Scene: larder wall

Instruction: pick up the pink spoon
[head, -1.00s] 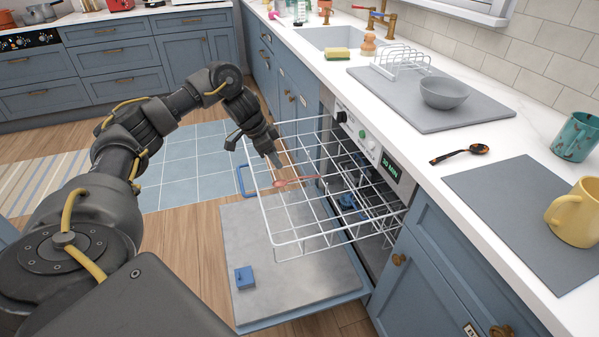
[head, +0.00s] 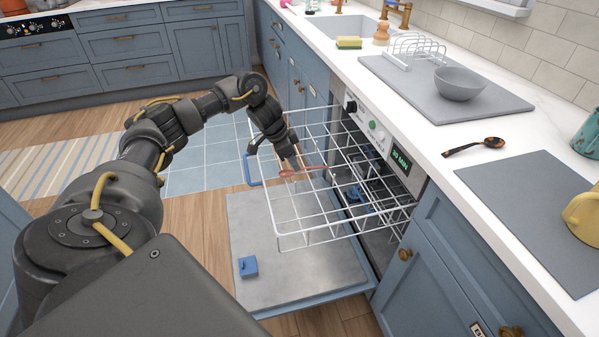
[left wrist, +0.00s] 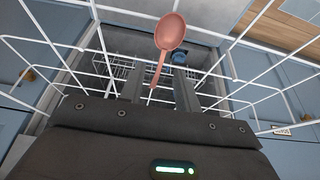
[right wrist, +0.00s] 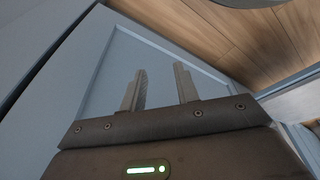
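The pink spoon (head: 311,169) lies at the upper wire rack (head: 292,240) of the open dishwasher, near the rack's far side. In the left wrist view the spoon's bowl (left wrist: 171,32) is beyond my fingertips and its handle runs down between the fingers. My left gripper (head: 295,165) reaches down to the rack at the spoon, its fingers apart on either side of the handle. I cannot tell whether they touch it. My right gripper (right wrist: 160,76) is open and empty, facing a blue cabinet panel (right wrist: 160,60); it is outside the head view.
The dishwasher door (head: 290,285) hangs open below the rack, with a small blue block (head: 248,266) on it. The rack's wires surround my left gripper. A dark spoon (head: 474,146), a grey mat (head: 530,205) and a bowl (head: 459,84) are on the counter at right.

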